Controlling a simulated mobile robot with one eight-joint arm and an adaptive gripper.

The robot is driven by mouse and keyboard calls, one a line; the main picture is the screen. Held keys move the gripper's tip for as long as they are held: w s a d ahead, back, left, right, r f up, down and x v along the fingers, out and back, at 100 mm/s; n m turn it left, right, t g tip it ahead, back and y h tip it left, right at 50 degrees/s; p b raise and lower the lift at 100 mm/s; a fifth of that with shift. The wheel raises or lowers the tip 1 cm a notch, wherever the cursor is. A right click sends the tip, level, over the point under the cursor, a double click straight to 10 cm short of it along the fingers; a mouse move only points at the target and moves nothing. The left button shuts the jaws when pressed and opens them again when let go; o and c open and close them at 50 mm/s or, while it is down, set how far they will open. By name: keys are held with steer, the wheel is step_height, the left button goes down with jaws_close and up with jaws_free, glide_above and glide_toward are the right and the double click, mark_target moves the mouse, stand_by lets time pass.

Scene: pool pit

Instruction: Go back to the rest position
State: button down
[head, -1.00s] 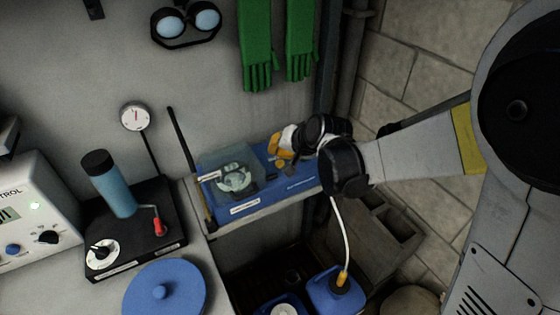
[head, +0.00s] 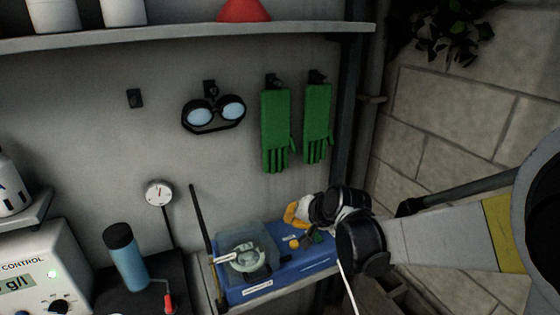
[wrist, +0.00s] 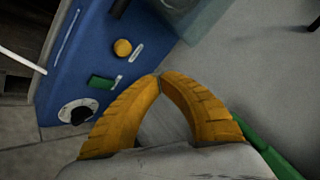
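My gripper (head: 295,213) has orange-yellow fingers and is in front of the blue dosing unit (head: 283,277), near its upper edge, in the head view. In the wrist view my gripper (wrist: 159,76) has its two fingertips together, with only a grey surface visible in the gap behind them. Nothing is held. The blue unit (wrist: 68,60) lies behind the fingers there, with a yellow knob (wrist: 122,47), a green switch (wrist: 101,82) and a black-and-white dial (wrist: 76,113). I cannot tell whether the fingers touch it.
Green gloves (head: 276,130) and goggles (head: 213,113) hang on the wall above. A shelf (head: 180,42) spans the top. A gauge (head: 158,193), a blue cylinder (head: 127,262) and a control box (head: 42,270) stand left. A stone wall (head: 455,115) is right.

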steer(key=s+d+r+n+h, duration=0.1)
steer(key=s+d, duration=0.3)
steer(key=s, duration=0.4)
steer(key=s+d+r+n+h, duration=0.1)
steer(key=s+d, duration=0.3)
steer(key=s, duration=0.5)
steer(key=s+d+r+n+g+h, duration=0.1)
steer(key=s+d+r+h, duration=0.1)
steer(key=s+d, duration=0.3)
steer(key=s, duration=0.4)
steer(key=shift+r+b, duration=0.2)
steer(key=shift+b, duration=0.1)
